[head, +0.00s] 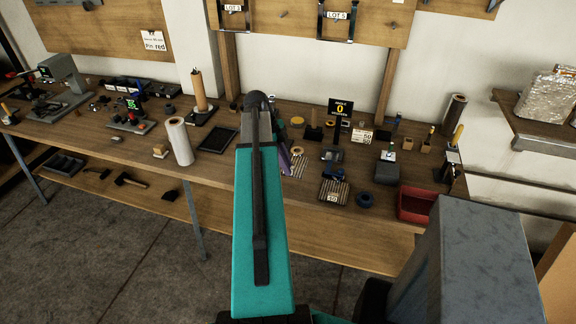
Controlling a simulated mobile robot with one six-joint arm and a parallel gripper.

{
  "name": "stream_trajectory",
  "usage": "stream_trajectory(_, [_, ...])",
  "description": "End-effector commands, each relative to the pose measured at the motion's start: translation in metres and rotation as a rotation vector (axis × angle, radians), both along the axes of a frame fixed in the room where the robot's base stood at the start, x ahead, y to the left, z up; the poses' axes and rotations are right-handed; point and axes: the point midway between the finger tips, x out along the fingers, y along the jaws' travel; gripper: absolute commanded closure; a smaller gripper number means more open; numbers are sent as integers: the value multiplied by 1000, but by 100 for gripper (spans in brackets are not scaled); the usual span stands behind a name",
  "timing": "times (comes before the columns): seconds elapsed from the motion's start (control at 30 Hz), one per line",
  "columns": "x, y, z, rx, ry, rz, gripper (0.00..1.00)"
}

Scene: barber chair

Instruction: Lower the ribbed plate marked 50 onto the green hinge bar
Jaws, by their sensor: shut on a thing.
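My teal arm reaches over the bench, and its dark wrist bends down behind it. My gripper (285,161) is mostly hidden by the arm; only a purple part shows at the arm's right edge. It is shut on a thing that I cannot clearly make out. A small striped, ribbed piece (299,166) shows just right of the purple part; I cannot tell whether it touches the gripper. Another ribbed plate (331,187) lies near the bench's front edge, with a white number tag too small to read surely. I cannot make out a green hinge bar.
The wooden bench (225,180) is crowded. A red bin (416,204), a grey block (387,172) and a dark blue ring (364,200) are to the right. A black sign (341,108) reads 0. A white roll (179,142) and black tray (217,140) stand left of my arm.

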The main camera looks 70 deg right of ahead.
Motion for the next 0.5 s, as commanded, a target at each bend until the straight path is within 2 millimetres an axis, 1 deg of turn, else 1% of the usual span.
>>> stream_trajectory(0.17, [17,4,2,-2,0,66,100])
stream_trajectory(0.27, [35,10,4,-2,0,137,100])
stream_trajectory(0.37, [59,18,7,-3,0,232,100])
stream_trajectory(0.5, [97,33,11,-2,0,386,100])
